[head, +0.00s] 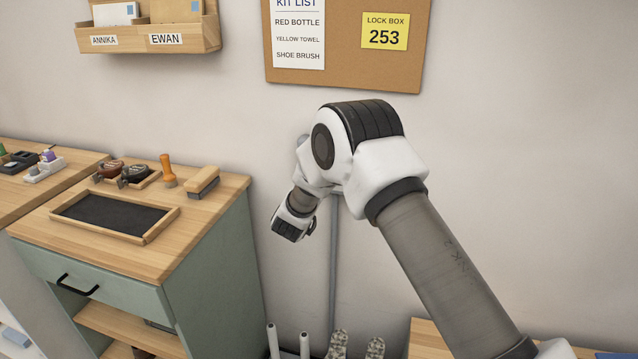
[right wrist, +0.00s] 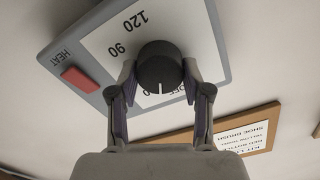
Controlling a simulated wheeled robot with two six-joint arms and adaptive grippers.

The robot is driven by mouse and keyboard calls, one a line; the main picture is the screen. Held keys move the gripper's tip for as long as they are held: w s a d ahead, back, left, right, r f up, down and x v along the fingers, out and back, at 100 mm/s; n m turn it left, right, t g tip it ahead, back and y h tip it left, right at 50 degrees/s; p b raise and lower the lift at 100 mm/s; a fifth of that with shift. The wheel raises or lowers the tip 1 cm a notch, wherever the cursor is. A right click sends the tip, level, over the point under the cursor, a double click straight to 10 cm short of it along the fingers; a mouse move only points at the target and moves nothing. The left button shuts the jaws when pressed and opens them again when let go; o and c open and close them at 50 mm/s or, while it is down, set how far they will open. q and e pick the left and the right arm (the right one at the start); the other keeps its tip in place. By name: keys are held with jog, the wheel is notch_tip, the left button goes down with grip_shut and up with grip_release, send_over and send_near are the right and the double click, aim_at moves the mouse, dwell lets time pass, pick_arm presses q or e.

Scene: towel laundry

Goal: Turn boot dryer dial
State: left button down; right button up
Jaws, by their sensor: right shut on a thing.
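The dryer dial (right wrist: 160,65) is a round black knob with a white pointer line, in the right wrist view. It sits on a grey control panel (right wrist: 87,42) with a white face. The pointer line points toward the bottom of that view. The face reads 120 and 90; a label beside the right finger is partly covered. My right gripper (right wrist: 159,80) is shut on the dial, one finger on each side. In the head view my right arm is raised before the wall; the dial and fingertips cannot be made out there. My left gripper is not in view.
A red switch (right wrist: 80,79) marked HEAT is on the panel. A cork board (head: 345,77) hangs on the wall. A green cabinet (head: 210,235) with a tray (head: 150,236) and brushes stands at left. White posts (head: 304,345) and patterned boots (head: 338,345) are low in the middle.

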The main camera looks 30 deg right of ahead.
jog(key=shift+f+m+b, duration=0.15)
jog(key=shift+m+b, duration=3.5)
jog(key=shift+b, duration=0.85)
jog(key=shift+f+m+b, duration=0.15)
jog(key=shift+m+b, duration=3.45)
jog(key=shift+b, duration=0.9)
jog(key=shift+f+m+b, duration=0.15)
jog(key=shift+m+b, duration=3.5)
jog(key=shift+b, duration=0.85)
jog(key=o, duration=1.2)
jog(key=shift+c, duration=0.2)
jog(key=v, duration=1.2)
